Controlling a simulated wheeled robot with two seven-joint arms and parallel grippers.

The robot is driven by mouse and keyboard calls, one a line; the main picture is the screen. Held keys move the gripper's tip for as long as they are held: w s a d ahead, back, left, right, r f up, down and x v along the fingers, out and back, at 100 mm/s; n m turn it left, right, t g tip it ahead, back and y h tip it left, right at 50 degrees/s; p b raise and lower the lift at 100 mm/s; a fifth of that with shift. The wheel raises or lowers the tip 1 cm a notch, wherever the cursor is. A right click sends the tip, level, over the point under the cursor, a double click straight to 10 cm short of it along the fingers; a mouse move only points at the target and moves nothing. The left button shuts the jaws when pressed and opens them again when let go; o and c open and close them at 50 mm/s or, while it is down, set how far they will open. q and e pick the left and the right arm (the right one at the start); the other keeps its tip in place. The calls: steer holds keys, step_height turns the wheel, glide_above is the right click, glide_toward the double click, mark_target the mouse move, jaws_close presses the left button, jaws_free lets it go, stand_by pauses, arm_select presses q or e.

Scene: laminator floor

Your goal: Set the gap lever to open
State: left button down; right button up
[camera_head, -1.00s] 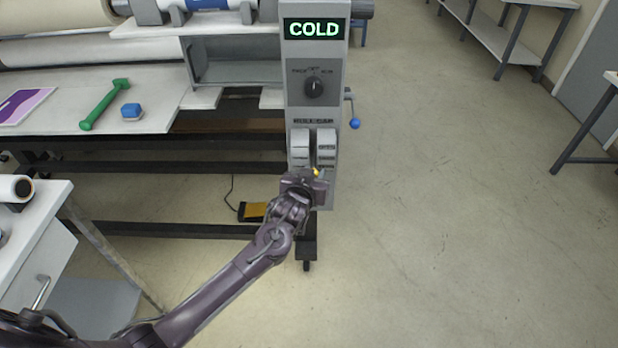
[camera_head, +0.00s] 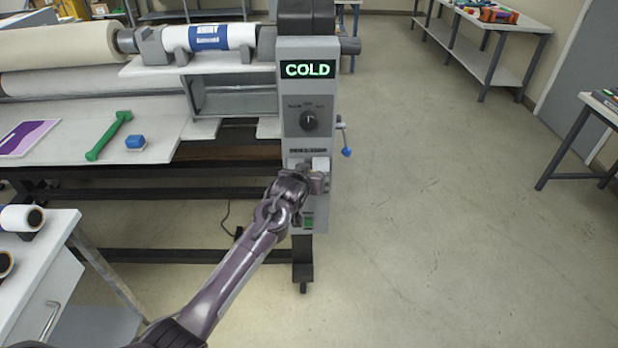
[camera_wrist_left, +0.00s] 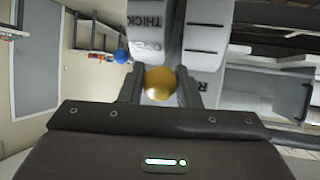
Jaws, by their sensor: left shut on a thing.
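The gap lever's yellow ball knob (camera_wrist_left: 160,83) sits between the fingers of my left gripper (camera_wrist_left: 160,76) in the left wrist view. The gripper is shut on it. White curved scale plates (camera_wrist_left: 165,32) lie behind the knob, and one reads "THICK"; other lettering is partly cut off. In the head view my left gripper (camera_head: 317,181) is at the front of the grey control column (camera_head: 290,145), just below its label strip. The hand hides the knob and much of the scales there. My right gripper is in neither view.
The column carries a lit "COLD" display (camera_head: 307,69), a black dial (camera_head: 309,121) and a side crank with a blue knob (camera_head: 347,152).

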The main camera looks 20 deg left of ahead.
arm_select(q)
steer(key=shift+w+r, duration=0.1)
steer(key=shift+r, duration=0.1)
steer(key=c, duration=1.4)
jaws_free()
steer(key=o, duration=0.3)
steer(key=shift+f, duration=0.2)
steer(key=shift+o, duration=0.2)
steer(key=shift+s, duration=0.3)
steer(key=b+v, duration=0.1)
steer(key=v, duration=0.6)
steer(key=shift+r+b, duration=0.2)
steer(key=shift+b, duration=0.2)
